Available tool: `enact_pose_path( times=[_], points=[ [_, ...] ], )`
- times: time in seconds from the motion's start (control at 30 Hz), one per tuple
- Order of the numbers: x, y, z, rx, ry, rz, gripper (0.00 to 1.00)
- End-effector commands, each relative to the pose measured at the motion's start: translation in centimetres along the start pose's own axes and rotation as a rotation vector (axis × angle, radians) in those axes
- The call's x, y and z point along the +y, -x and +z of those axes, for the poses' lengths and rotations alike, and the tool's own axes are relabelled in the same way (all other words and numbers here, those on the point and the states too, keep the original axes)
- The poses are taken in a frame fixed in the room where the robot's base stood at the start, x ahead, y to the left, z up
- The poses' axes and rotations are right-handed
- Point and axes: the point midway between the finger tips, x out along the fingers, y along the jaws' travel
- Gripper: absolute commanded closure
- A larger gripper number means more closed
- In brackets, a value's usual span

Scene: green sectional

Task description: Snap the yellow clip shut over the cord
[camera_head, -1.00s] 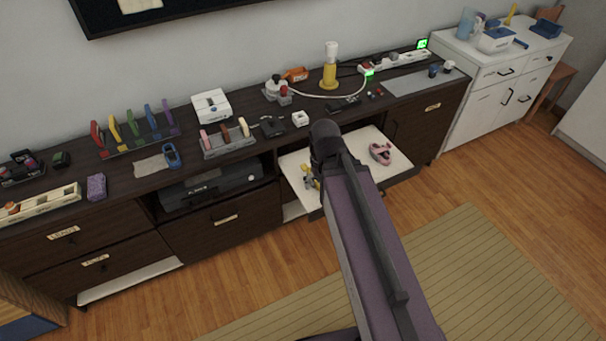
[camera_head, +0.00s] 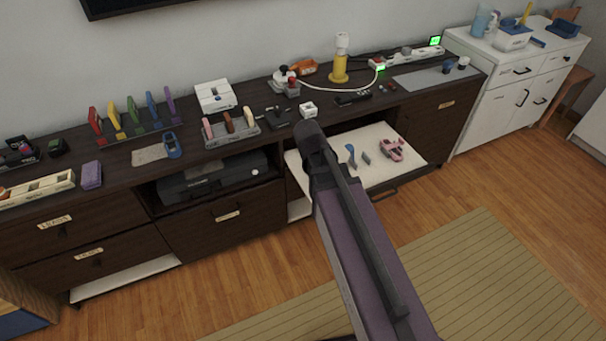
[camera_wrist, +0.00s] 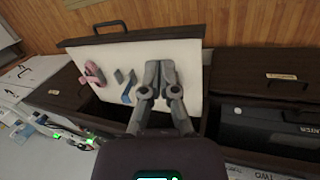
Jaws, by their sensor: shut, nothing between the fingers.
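My gripper (camera_wrist: 160,72) is in the wrist view, over the white-bottomed open drawer (camera_wrist: 187,55). Its fingers are together with nothing between them. In the head view it is hidden behind my own arm. No yellow clip shows in the drawer now; part of the drawer is covered by my arm and gripper. A yellow upright piece (camera_head: 115,121) stands in a row of coloured pieces on the cabinet top; I cannot tell whether it is the clip. A white cord (camera_head: 333,93) curves across the cabinet top near a yellow-based lamp (camera_head: 339,70).
In the drawer lie a pink clip-like thing (camera_head: 392,150), a blue piece (camera_head: 351,155) and a small grey piece (camera_head: 366,159). A white block (camera_head: 308,109) and a grey rack (camera_head: 232,131) stand on the cabinet top behind it. A power strip (camera_head: 408,56) lies at the right.

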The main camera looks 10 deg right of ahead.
Motion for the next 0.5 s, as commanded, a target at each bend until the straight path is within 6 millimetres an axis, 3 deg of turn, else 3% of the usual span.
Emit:
enact_pose_path(
  times=[0.03, 0.5],
  points=[
    [-0.6, -1.6, -0.8, 0.000, 0.009, 0.032, 1.00],
    [-2.4, -6.5, -5.6, 0.004, 0.070, 0.354, 1.00]
  ],
)
